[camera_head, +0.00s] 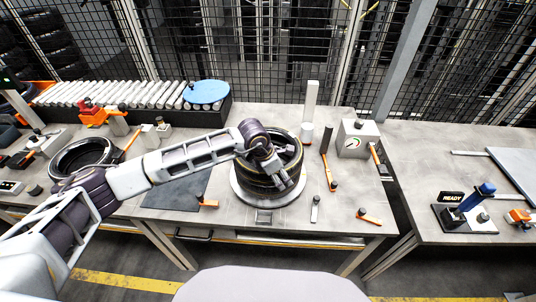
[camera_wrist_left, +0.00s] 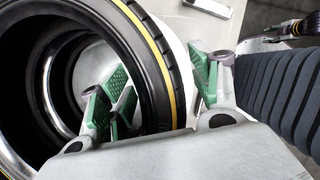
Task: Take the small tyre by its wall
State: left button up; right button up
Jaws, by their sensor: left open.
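The black tyre with a yellow line (camera_head: 290,150) lies on a round pale plate (camera_head: 242,192) on the middle bench. It also shows large in the left wrist view (camera_wrist_left: 160,50). My left gripper (camera_head: 268,168) reaches down over it from the left. In the left wrist view the gripper (camera_wrist_left: 160,70) is open. One green-padded finger is on the hollow side of the tyre wall and the other is outside, with the wall between them. I cannot tell whether the pads touch the rubber. My right gripper is not in view.
Another black tyre (camera_head: 82,157) lies at the left of the bench. A roller conveyor (camera_head: 110,93) with a blue disc (camera_head: 206,92) runs behind. A gauge box (camera_head: 357,139) and orange-handled tools (camera_head: 369,217) stand to the right. A second bench (camera_head: 430,180) is beyond a gap.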

pick_arm(q)
jog(key=shift+c, duration=0.5)
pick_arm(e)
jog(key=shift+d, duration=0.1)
pick_arm(q)
jog(key=c, duration=1.2)
jog(key=shift+r, duration=0.15)
grip_shut()
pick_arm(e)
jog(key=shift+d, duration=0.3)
pick_arm(q)
jog(key=shift+w+r, duration=0.1)
jog(key=shift+r, duration=0.05)
jog(key=shift+r, duration=0.8)
notch_tip(320, 180, up, 7)
jog(key=shift+b, duration=0.9)
jog(key=shift+r, duration=0.55)
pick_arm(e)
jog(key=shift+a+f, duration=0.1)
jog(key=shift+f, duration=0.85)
